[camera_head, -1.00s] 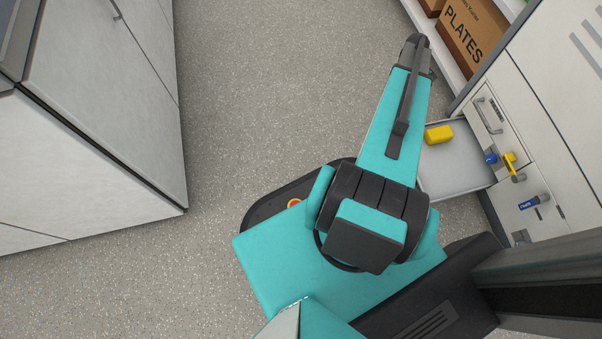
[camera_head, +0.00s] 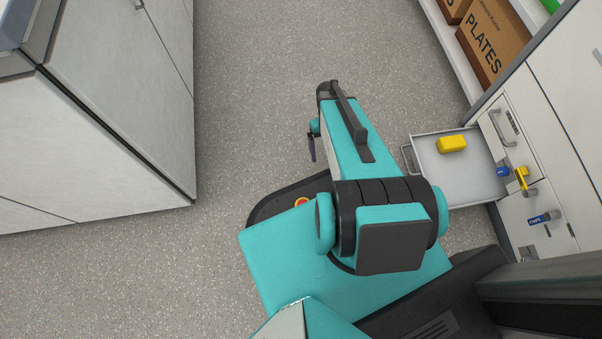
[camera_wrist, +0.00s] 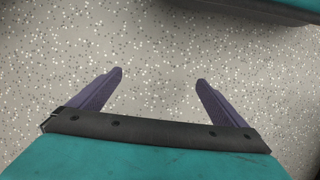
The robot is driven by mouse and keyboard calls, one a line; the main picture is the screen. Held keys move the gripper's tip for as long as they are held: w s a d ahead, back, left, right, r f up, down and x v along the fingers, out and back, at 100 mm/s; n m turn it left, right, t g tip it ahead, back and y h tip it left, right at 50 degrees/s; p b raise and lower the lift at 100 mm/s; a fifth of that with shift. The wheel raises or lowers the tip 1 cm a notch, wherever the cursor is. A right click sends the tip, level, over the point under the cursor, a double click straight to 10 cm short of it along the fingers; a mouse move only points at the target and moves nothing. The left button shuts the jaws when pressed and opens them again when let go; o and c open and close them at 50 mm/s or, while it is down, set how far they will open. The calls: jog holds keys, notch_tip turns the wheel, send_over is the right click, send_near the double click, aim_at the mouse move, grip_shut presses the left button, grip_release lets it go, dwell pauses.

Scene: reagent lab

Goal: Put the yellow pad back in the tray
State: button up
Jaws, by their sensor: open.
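The yellow pad (camera_head: 452,144) lies in the open pull-out tray (camera_head: 470,188), near its far side, in the head view. The tray sticks out from the white cabinet front on the right. My gripper (camera_head: 311,147) is partly hidden by my arm in the head view and sits left of the tray, over the floor. In the wrist view my gripper (camera_wrist: 160,82) has its two purple fingers wide apart, with nothing between them but floor below. The pad and tray are out of the wrist view.
A valve with a yellow handle (camera_head: 521,178) and a blue-handled fitting (camera_head: 544,217) stick out from the cabinet beside the tray. A box marked PLATES (camera_head: 490,45) stands on a shelf at upper right. A grey-white cabinet (camera_head: 110,100) stands at left. The floor (camera_head: 260,90) between is clear.

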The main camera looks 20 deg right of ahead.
jog(key=shift+n, duration=0.4)
jog(key=s+a, duration=0.2)
jog(key=a, duration=0.3)
jog(key=s+a+f, duration=0.1)
jog(key=s+a, duration=0.2)
jog(key=a, duration=0.2)
jog(key=s+a+f, duration=0.1)
jog(key=s+a, duration=0.2)
jog(key=a, duration=0.2)
jog(key=shift+s+a+f, duration=0.2)
jog(key=shift+s, duration=0.05)
jog(key=shift+s+a+g, duration=0.3)
jog(key=shift+s+a, duration=0.05)
